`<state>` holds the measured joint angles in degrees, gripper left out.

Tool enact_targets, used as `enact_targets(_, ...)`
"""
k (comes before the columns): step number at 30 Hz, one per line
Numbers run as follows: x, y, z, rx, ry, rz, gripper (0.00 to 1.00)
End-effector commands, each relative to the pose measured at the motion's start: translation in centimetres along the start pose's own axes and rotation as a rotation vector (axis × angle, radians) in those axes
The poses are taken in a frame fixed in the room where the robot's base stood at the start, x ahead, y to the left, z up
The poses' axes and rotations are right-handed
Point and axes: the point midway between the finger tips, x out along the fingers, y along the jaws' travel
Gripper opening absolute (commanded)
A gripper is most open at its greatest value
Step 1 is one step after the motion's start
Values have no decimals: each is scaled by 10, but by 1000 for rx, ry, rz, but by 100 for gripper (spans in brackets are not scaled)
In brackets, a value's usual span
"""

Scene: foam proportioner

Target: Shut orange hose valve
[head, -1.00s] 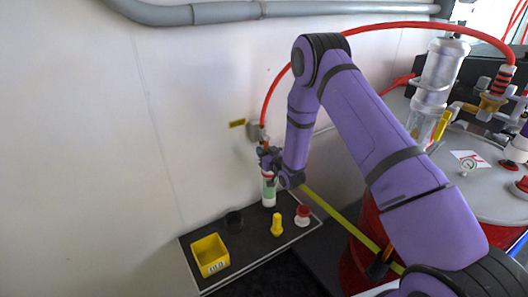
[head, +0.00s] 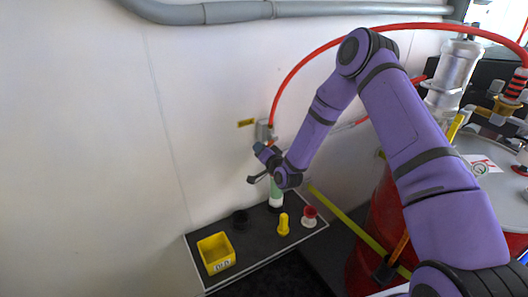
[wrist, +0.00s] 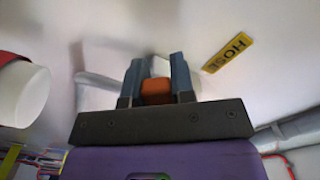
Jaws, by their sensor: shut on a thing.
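The orange hose valve handle (wrist: 156,91) is between the two blue-grey fingers of my gripper (wrist: 157,80) in the wrist view. My gripper is shut on it. In the head view my gripper (head: 262,163) is at the white wall, just below the grey valve fitting (head: 263,131) where the red hose (head: 285,85) ends. The handle is mostly hidden there by my gripper. A yellow HOSE label (wrist: 228,52) is on the wall beside the fitting; it also shows in the head view (head: 246,123).
Below my gripper is a dark shelf (head: 255,250) with a green and white bottle (head: 276,195), a yellow bin (head: 216,254), a yellow piece (head: 283,225) and a red and white piece (head: 309,216). A red drum (head: 385,225) stands at right.

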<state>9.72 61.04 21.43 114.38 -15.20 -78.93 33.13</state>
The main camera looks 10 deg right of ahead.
Motion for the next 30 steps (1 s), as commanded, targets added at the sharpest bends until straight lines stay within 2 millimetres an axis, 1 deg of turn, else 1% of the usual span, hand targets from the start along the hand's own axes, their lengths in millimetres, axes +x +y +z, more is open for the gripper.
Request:
enact_targets(9, -1, -19, -3, 302, 0, 3, 0)
enact_targets(18, -1, -33, -9, 540, -1, 3, 0)
enact_targets(24, -1, -40, -13, 646, -1, 2, 0)
enact_targets(30, -1, -42, -15, 703, -2, 3, 0)
